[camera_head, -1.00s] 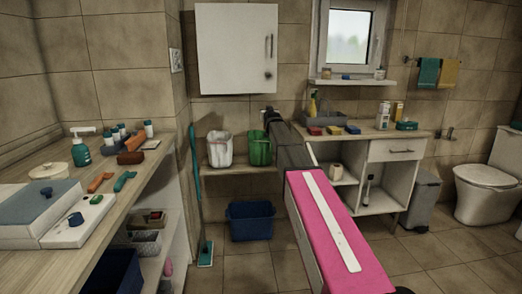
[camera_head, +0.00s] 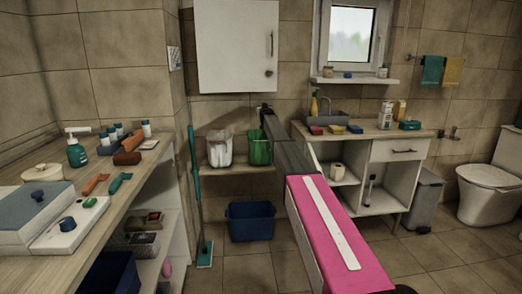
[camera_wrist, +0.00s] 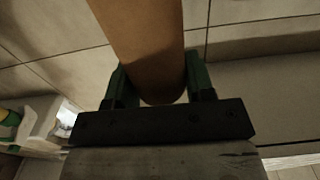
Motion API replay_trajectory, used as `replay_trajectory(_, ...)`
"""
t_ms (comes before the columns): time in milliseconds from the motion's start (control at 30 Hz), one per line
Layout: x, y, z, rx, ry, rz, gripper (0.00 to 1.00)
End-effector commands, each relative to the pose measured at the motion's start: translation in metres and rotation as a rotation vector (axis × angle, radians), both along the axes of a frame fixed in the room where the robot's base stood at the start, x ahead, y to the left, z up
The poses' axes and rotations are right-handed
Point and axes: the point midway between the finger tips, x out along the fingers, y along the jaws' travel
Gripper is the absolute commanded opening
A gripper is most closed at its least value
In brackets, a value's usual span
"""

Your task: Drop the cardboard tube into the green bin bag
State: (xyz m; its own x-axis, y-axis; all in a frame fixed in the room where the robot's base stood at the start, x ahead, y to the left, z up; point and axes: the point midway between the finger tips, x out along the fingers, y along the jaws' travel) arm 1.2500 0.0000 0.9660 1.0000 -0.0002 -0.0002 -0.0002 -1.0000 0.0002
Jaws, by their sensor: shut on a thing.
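The brown cardboard tube (camera_wrist: 140,40) is between the green-tipped fingers of my gripper (camera_wrist: 158,82) in the wrist view. The gripper is shut on it, and the tube extends out of the top of that view. In the head view my outstretched arm hides most of the gripper, and I cannot make out the tube there. The arm's far end shows just above and beside the green bin bag (camera_head: 260,152). This bag stands on the low wall shelf, open at the top; its inside is hidden.
A white bin bag (camera_head: 219,153) stands left of the green one on the shelf (camera_head: 237,170). A blue tub (camera_head: 250,222) is on the floor below. A teal mop (camera_head: 196,190) leans at left. A sink counter (camera_head: 360,139) is on the right, a cluttered worktop (camera_head: 140,195) at left.

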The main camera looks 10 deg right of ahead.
Motion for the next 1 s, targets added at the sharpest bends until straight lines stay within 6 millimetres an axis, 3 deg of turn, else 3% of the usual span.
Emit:
replay_trajectory(500,-0.001,0.0,-0.049,0.001,0.0,0.0,0.27)
replay_trajectory(833,-0.001,0.0,-0.054,0.0,-0.001,0.0,0.27)
replay_trajectory(867,-0.001,0.0,-0.054,0.0,-0.001,0.0,0.52)
replay_trajectory(900,-0.001,0.0,-0.054,0.0,-0.001,0.0,0.65)
replay_trajectory(933,-0.001,0.0,-0.054,0.0,-0.001,0.0,0.75)
replay_trajectory(1000,-0.001,0.0,-0.054,0.0,0.0,0.0,0.79)
